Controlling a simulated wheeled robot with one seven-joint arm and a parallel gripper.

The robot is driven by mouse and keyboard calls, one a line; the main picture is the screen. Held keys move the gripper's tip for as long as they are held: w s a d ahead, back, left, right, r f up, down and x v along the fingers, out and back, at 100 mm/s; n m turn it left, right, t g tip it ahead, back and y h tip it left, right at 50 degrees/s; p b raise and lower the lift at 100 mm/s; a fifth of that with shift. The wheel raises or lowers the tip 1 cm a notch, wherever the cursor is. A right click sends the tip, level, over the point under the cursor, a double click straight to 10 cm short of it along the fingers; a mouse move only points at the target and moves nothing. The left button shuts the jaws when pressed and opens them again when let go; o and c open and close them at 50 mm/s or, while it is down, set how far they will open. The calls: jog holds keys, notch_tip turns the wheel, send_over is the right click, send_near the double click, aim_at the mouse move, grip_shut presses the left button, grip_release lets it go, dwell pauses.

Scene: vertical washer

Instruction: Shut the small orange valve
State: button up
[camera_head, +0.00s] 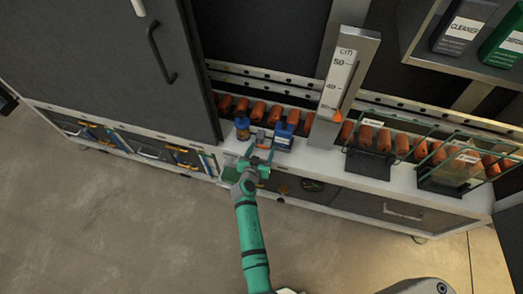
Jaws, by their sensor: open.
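My green gripper (260,153) is open at the front edge of the white counter, its fingers pointing away from me. Just beyond the fingers, a small orange-red part (261,135) shows between two blue fittings, the left one (242,128) and the right one (283,135). A small orange-yellow part (283,188) also shows on the dark front panel below the counter, right of the gripper. I cannot tell which of these is the valve, or its handle's position. Contact between the fingers and the fittings cannot be made out.
Several orange cylinders line the back of the counter. A gauge (345,75) marked "cm" stands right of the fittings. Wire baskets (460,165) are farther right. A large dark door (110,60) with a handle rises at left. The floor (110,220) in front is clear.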

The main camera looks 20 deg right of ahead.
jog(key=shift+d, duration=0.1)
jog(key=c, duration=0.9)
jog(key=shift+d, duration=0.1)
